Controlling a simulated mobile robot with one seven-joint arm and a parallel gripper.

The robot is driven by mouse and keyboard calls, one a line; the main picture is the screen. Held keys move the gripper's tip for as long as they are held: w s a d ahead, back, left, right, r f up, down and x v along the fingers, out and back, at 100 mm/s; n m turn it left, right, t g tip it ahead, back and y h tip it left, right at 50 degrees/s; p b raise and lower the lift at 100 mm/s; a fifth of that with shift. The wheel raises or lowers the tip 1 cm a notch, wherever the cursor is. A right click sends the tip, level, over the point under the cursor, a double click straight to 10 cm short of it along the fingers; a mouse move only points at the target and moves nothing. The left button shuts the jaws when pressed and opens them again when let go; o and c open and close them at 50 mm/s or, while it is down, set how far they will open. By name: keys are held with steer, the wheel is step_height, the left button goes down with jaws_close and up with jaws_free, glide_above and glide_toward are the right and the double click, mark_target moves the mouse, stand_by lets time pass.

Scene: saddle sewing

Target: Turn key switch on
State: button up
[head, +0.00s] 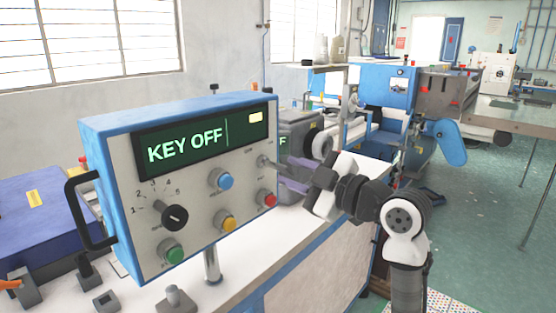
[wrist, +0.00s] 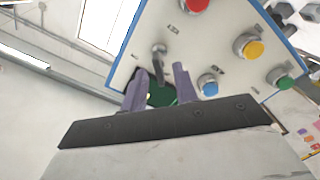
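The control box (head: 200,170) is blue with a light grey front panel and stands upright on a post. Its display (head: 205,136) reads "KEY OFF". The key switch (head: 264,161) sits at the upper right of the panel, below the display. In the wrist view the key switch (wrist: 158,50) is a small metal knob with a dark key part reaching toward my gripper. My gripper (head: 283,174) is at the right of the panel with its purple fingers apart. In the wrist view my gripper (wrist: 163,70) straddles the key, nearer its left finger; contact cannot be told.
A blue button (head: 220,180), a red button (head: 266,200), a yellow button (head: 229,224), a green button (head: 171,253) and a black rotary dial (head: 174,217) share the panel. A grey machine (head: 300,135) stands behind my gripper. The white table (head: 230,275) runs below.

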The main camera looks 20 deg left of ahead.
mark_target(278, 167)
steer(key=shift+p+x, duration=0.45)
steer(key=shift+x, duration=1.9)
jaws_close()
